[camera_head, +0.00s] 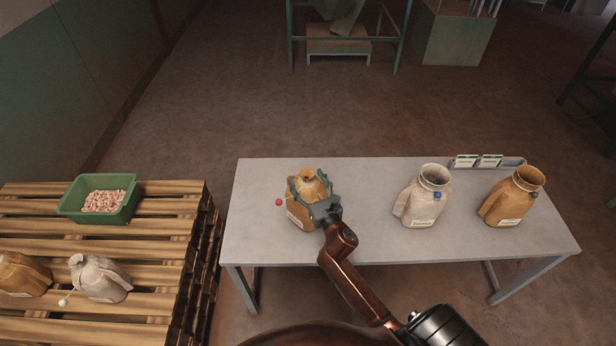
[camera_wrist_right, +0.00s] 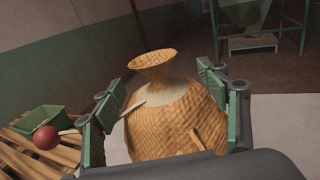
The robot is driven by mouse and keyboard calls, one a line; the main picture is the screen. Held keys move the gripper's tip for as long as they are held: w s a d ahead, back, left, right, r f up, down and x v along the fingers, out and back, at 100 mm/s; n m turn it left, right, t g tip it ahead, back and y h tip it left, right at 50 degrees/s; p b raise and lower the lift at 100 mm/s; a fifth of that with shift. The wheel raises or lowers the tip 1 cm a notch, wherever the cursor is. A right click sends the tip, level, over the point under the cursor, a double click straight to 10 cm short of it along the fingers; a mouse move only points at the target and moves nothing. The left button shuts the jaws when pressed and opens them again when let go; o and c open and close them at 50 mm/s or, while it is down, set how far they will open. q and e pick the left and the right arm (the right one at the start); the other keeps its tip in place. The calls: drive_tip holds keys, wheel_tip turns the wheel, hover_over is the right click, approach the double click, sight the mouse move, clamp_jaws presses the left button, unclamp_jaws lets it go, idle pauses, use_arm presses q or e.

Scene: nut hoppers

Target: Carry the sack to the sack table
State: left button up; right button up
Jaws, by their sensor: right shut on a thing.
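A tan woven sack (camera_head: 298,212) with a gathered neck and a pale label stands at the left part of the grey table (camera_head: 370,170). My right gripper (camera_head: 313,186) is around this sack, with a finger on each side of it. In the right wrist view the sack (camera_wrist_right: 175,115) fills the middle, between the green finger pads of my right gripper (camera_wrist_right: 165,100). A small red ball (camera_head: 279,202) shows at the sack's left side, and the right wrist view shows it too (camera_wrist_right: 46,138). My left gripper is not in view.
A white open sack (camera_head: 412,205) and a brown open sack (camera_head: 508,202) stand on the table's right half. Label cards (camera_head: 478,161) sit at its back edge. A pallet stack (camera_head: 120,250) at left holds a green bin (camera_head: 128,212), a white tied sack (camera_head: 100,280) and a brown sack (camera_head: 22,275).

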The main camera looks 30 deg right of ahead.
drive_tip(key=shift+r, duration=0.1)
idle(0.3)
drive_tip(key=o, duration=2.1)
drive_tip(key=shift+f, duration=0.25)
drive_tip(key=s+a, duration=0.2)
drive_tip(key=s, duration=1)
drive_tip(key=shift+d+r, duration=0.1)
